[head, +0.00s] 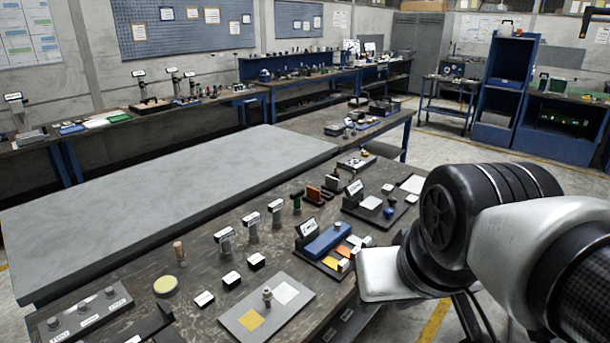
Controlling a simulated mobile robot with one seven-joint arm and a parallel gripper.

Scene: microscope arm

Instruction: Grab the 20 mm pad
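I cannot tell which item is the 20 mm pad, as the labels are too small to read. In the head view, three small dark blocks with white labelled tops stand in a slanting row on the dark bench: a near one (204,299), a middle one (232,279) and a far one (256,261). In front of them a grey plate (233,310) carries a yellow square (249,320), a white square (285,292) and a small metal post (267,296). My arm reaches in from the right; its fingers do not show.
A round yellow-topped disc (165,286) and a wooden-topped peg (179,252) stand left of the blocks. Labelled posts (251,226) rise behind. A blue block (327,240) lies on a dark tray to the right. A large grey slab (170,195) beyond is bare.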

